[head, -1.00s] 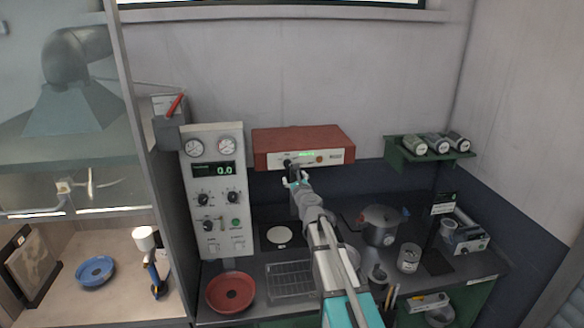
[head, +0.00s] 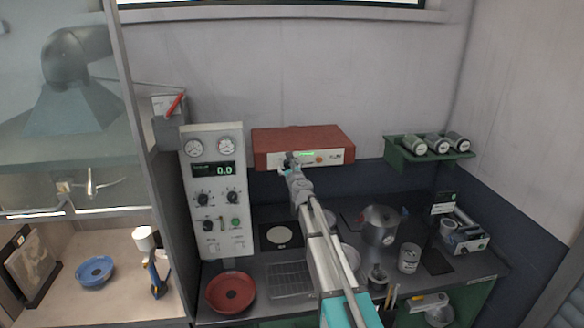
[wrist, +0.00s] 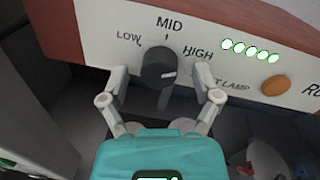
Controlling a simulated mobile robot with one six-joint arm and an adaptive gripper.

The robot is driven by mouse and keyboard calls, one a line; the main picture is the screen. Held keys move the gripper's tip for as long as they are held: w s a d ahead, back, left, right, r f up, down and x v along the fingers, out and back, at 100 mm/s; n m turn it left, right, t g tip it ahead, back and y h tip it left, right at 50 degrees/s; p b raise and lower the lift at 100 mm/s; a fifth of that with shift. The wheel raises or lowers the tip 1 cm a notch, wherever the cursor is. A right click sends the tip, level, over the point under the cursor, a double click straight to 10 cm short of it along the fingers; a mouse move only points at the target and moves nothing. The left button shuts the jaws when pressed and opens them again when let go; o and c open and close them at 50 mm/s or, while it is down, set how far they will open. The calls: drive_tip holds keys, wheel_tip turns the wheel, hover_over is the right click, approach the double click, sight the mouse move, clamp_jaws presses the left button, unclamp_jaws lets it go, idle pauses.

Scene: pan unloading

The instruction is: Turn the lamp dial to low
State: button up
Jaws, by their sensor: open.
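The lamp dial (wrist: 157,62) is a black round knob on the white front panel of a red-brown box (head: 300,142) on the back wall. LOW, MID and HIGH are printed around it. A white mark on the dial's face lies on its right side, on the HIGH side. My gripper (wrist: 160,78) is open, with one finger on the left of the dial and one on the right. Gaps seem to show between fingers and dial; contact is unclear. In the head view my gripper (head: 289,166) is at the panel's left part and largely hides the dial.
Several green lights (wrist: 250,49) glow right of the dial, with an orange button (wrist: 276,86) beyond. A gauge panel (head: 215,180) stands left of the box. Below are a counter with a pot (head: 381,226), a red pan (head: 231,293) and a can (head: 409,258).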

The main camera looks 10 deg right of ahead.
clamp_jaws()
drive_tip(key=shift+d, duration=0.2)
drive_tip(key=shift+a, duration=0.15)
